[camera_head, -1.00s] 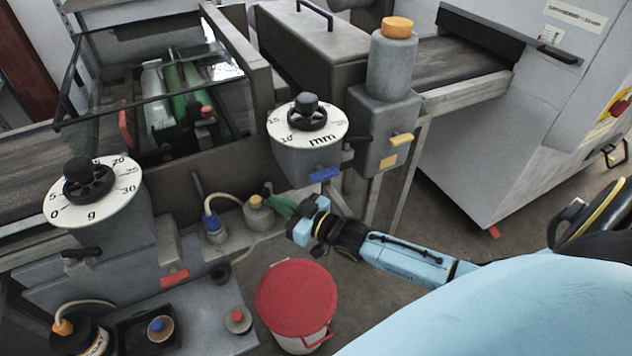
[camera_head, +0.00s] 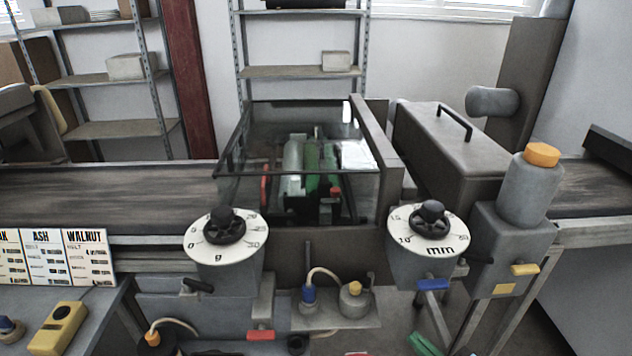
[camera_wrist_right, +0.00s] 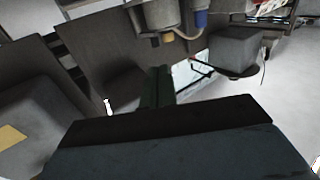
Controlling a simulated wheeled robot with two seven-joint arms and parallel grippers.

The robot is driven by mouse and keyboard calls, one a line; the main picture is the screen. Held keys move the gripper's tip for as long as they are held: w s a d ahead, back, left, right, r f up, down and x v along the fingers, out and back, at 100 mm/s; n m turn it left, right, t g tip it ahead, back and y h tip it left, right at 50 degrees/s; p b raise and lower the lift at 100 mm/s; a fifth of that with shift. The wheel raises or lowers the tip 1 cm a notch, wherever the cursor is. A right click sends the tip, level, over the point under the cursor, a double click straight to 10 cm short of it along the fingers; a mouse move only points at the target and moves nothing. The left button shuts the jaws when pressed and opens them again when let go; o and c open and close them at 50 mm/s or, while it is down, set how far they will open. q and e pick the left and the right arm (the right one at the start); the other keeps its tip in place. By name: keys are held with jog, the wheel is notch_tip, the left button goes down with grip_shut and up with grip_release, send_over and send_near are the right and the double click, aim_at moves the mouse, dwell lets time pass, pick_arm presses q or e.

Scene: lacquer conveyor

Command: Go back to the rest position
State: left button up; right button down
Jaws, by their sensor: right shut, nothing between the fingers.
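My right gripper (camera_head: 425,345) shows only as green fingertips at the bottom edge of the head view, right of centre, below the mm dial (camera_head: 428,232). In the right wrist view its dark green fingers (camera_wrist_right: 158,87) lie together, shut and empty, touching nothing that I can see. The rest of the right arm is outside the head view. My left gripper is in neither view.
The conveyor (camera_head: 100,190) runs across behind the g dial (camera_head: 225,236). A glass-covered roller unit (camera_head: 300,150) stands at centre. A grey cylinder with an orange cap (camera_head: 530,188) is at right.

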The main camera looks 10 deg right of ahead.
jog(key=s+d+f+m+g+h, duration=0.1)
jog(key=s+f+g+h, duration=0.15)
jog(key=f, duration=0.45)
jog(key=s+d+f+g+h, duration=0.1)
jog(key=s+f+g, duration=0.15)
jog(key=f, duration=0.55)
jog(key=s+d+f+m+g+h, duration=0.1)
jog(key=s+d+f+h, duration=0.1)
jog(key=s+f, duration=0.35)
jog(key=s+a+f+g, duration=0.2)
jog(key=s+f+g, duration=0.1)
jog(key=s+f, duration=0.3)
jog(key=s+a+f+g+h, duration=0.1)
jog(key=s+f, duration=0.4)
jog(key=s, duration=0.5)
jog(key=s+a+f+g, duration=0.3)
jog(key=s+f+g, duration=0.2)
jog(key=s, duration=0.3)
jog(key=shift+s+a+f+g, duration=0.15)
jog(key=shift+a+f+g, duration=0.2)
jog(key=shift+f, duration=0.5)
jog(key=shift+h, duration=0.25)
